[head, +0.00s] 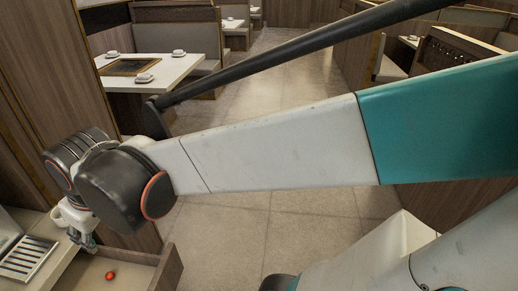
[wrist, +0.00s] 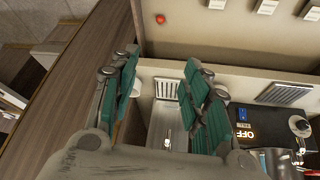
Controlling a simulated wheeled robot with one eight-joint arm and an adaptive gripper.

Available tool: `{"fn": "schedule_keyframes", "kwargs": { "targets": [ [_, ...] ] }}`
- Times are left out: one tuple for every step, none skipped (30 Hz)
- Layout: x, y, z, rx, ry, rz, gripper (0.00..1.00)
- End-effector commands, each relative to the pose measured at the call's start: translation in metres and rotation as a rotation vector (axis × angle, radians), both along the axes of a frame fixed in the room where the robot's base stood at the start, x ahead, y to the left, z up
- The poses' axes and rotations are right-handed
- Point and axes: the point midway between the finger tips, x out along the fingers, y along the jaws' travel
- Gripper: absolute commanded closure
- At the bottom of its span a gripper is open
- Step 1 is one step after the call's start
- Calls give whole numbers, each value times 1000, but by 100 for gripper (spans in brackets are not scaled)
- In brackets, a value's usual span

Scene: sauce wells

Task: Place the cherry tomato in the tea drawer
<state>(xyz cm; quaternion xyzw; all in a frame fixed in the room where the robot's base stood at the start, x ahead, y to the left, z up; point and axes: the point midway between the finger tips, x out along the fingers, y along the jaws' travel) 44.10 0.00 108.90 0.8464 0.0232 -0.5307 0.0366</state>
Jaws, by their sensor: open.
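The small red cherry tomato (head: 110,275) lies on the floor of the open wooden drawer (head: 172,268), and it also shows in the wrist view (wrist: 160,19). The drawer's light interior (wrist: 195,38) fills the upper middle of the wrist view. My gripper (head: 84,243) is above the drawer's edge by the counter, up and left of the tomato in the head view. In the wrist view its teal-padded fingers (wrist: 160,70) are apart with nothing between them. The tomato lies beyond the fingertips, not touching them.
A slatted metal tray (head: 28,258) sits on the counter beside the drawer. A dining table (head: 150,70) stands farther back. The tiled aisle is clear.

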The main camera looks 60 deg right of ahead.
Motion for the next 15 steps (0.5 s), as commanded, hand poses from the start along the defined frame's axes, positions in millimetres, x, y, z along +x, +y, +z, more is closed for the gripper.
{"fn": "schedule_keyframes", "kwargs": {
  "targets": [
    [-14,0,2,5,-20,-10,57],
    [-20,0,4,8,-35,-16,57],
    [-29,0,5,11,-52,-25,57],
    [-34,0,6,16,-67,-31,57],
    [-40,0,7,19,-78,-37,57],
    [-47,0,7,22,-96,-43,57],
    [-52,0,8,26,-106,-48,57],
    [-56,0,8,29,-117,-53,57],
    [-61,0,7,32,-130,-58,57],
    [-64,0,7,34,-137,-61,57],
    [-66,0,7,36,-145,-65,57],
    [-69,0,7,39,-154,-68,57],
    [-71,0,7,40,-159,-70,57],
    [-72,0,7,41,-162,-71,57],
    [-74,0,6,43,-166,-74,57]
  ]
}}
